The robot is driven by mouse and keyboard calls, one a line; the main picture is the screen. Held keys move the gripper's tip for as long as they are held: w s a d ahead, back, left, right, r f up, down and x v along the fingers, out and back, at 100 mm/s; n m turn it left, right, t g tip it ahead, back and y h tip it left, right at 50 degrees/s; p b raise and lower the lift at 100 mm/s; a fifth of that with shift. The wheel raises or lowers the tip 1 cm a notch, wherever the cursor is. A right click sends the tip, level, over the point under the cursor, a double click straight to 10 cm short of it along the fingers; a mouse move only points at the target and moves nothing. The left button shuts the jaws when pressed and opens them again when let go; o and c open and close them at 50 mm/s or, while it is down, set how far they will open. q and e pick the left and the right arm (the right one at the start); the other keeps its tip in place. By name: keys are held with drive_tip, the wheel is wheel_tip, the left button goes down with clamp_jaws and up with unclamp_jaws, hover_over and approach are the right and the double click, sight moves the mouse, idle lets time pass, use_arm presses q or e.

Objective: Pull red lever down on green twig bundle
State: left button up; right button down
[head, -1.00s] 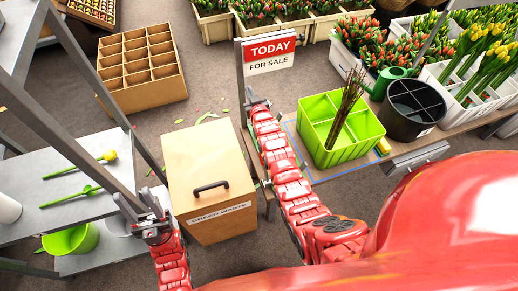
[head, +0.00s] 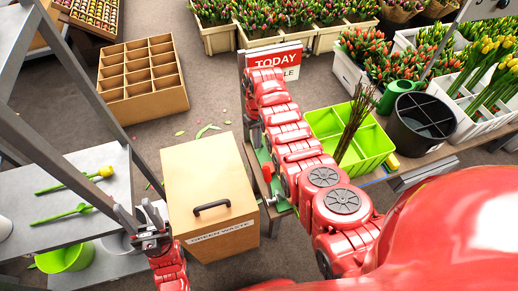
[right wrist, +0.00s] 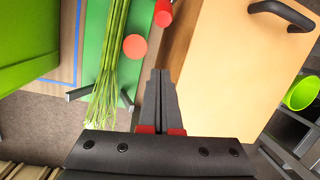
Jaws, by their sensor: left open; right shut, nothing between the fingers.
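In the right wrist view a bundle of thin green twigs (right wrist: 112,60) lies along a green board (right wrist: 90,48). A red round disc (right wrist: 135,47) sits beside the bundle, and a red knob (right wrist: 163,13) shows further up at the board's edge; I cannot tell which belongs to the lever. In the head view, red (head: 267,172) shows at the green board (head: 262,155), mostly behind my right arm. My right gripper (right wrist: 161,72) is shut and empty, its tips below the red knob, right of the bundle. My left gripper (head: 150,213) is open and empty beside the left shelf.
A wooden green-waste box (head: 205,165) with a black handle stands left of the board. A green crate (head: 372,150) with brown twigs and a black bucket (head: 425,110) are on the right. A sign (head: 285,57) stands behind my right arm.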

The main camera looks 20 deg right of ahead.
drive_tip(key=s+f+p, duration=0.5)
drive_tip(key=f+p, duration=0.1)
drive_tip(key=p, duration=0.1)
drive_tip(key=shift+d+f, duration=0.2)
drive_tip(key=shift+f, duration=0.05)
idle(0.3)
idle(0.4)
drive_tip(key=shift+s+r+t+p, duration=0.2)
drive_tip(key=shift+s+t+p, duration=0.2)
drive_tip(key=shift+p, duration=0.65)
